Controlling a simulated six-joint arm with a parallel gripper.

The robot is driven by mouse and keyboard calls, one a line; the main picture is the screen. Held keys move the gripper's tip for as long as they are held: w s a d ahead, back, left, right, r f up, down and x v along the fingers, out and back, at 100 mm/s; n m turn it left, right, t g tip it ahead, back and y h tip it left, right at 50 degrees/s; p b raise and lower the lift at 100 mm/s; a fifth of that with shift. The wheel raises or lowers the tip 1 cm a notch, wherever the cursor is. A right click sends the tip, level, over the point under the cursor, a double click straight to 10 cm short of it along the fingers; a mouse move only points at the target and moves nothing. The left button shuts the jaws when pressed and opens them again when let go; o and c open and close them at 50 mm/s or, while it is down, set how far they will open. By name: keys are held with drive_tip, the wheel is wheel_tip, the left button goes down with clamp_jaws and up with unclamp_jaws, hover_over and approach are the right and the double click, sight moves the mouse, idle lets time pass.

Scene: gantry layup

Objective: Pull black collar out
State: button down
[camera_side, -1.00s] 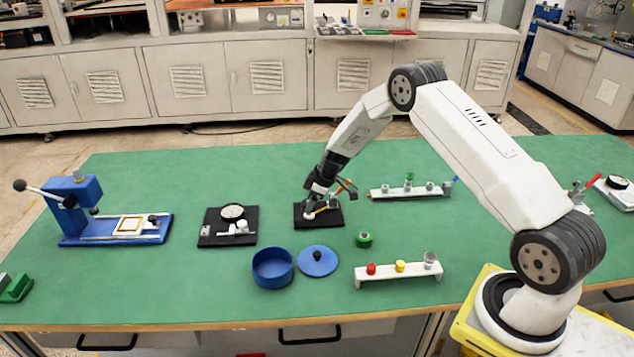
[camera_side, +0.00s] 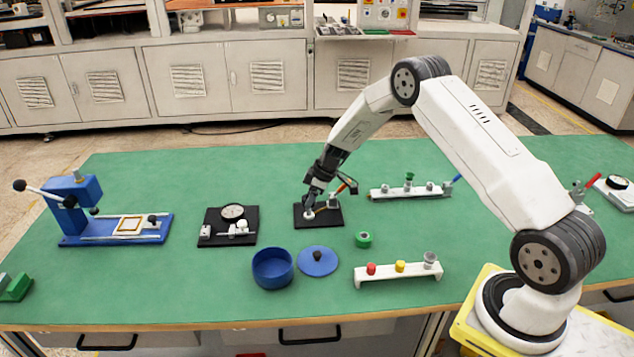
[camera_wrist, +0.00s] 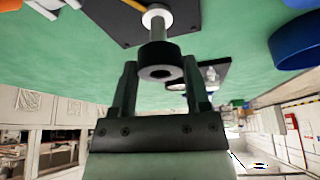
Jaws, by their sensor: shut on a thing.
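The black collar (camera_wrist: 159,62) shows in the wrist view as a thick ring with a round hole. My gripper (camera_wrist: 161,70) is shut on it, with one finger on each side. A grey shaft (camera_wrist: 159,28) runs between the collar and a white ring (camera_wrist: 155,14) at the black base plate (camera_wrist: 105,14). The collar is at the gripper's end of the shaft, away from the plate; I cannot tell whether it still surrounds the shaft. In the side view my gripper (camera_side: 309,205) is above the left part of the black plate (camera_side: 333,220), and the collar is too small to tell.
A black plate with a dial (camera_side: 232,211) lies to the left. A blue bowl (camera_side: 272,268), blue lid (camera_side: 318,261) and green ring (camera_side: 363,240) are in front. White racks (camera_side: 398,275) (camera_side: 400,192) stand to the right. A blue press (camera_side: 76,205) is far left.

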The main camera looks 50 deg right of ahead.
sight(305, 198)
drive_tip(key=shift+r, duration=1.5)
idle(0.7)
drive_tip(key=shift+r, duration=1.55)
